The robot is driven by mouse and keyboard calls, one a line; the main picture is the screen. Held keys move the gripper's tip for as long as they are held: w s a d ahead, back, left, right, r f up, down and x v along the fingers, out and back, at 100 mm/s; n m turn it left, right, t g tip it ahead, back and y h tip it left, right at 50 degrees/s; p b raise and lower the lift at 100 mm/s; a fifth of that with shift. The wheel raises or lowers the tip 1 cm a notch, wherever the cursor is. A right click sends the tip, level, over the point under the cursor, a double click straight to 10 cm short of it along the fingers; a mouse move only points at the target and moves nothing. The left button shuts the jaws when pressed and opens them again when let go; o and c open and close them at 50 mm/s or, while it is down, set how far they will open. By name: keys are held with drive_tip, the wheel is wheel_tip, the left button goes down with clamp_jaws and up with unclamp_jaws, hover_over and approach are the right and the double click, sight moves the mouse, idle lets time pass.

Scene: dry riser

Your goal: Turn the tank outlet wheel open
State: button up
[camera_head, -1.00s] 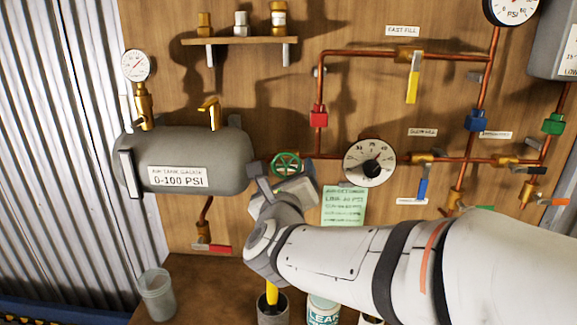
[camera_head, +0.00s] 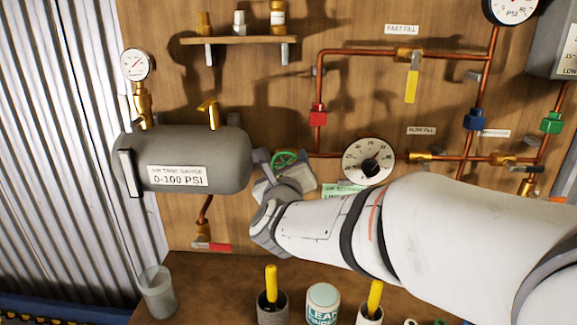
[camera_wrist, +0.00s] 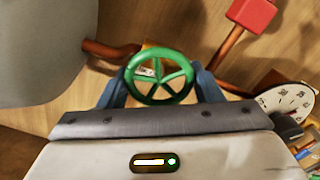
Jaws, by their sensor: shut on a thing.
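The tank outlet wheel is a green spoked handwheel (camera_wrist: 160,76) on the copper pipe beside the tank. It also shows in the head view (camera_head: 284,160), partly hidden by my gripper. My gripper (camera_wrist: 160,88) is shut on the wheel, with one blue-grey finger at its left rim and one at its right rim. The grey air tank (camera_head: 195,160) is left of the wheel, with a label reading 0-100 PSI. The tank's gauge (camera_head: 137,64) stands above its left end.
A white dial (camera_head: 368,161) sits close to the right of the wheel. A red block (camera_head: 318,115) is on the pipe above. A shelf with fittings (camera_head: 238,40) is higher up.

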drive_tip(key=shift+d, duration=0.1)
drive_tip(key=c, duration=0.3)
drive_tip(key=shift+c, duration=0.2)
drive_tip(key=shift+n+b, duration=1)
drive_tip(key=shift+n, duration=0.4)
drive_tip(key=n+b, duration=0.1)
drive_tip(key=n, duration=0.2)
drive_tip(key=shift+n, duration=0.3)
drive_tip(key=n, duration=0.4)
drive_tip(key=shift+r+n, duration=0.25)
drive_tip(key=shift+n, duration=0.05)
drive_tip(key=n+p, duration=0.1)
drive_tip(key=n, duration=0.3)
drive_tip(key=shift+r+n, duration=0.15)
drive_tip(key=shift+n, duration=0.15)
drive_tip(key=shift+n+p, duration=0.75)
drive_tip(key=shift+n, duration=0.85)
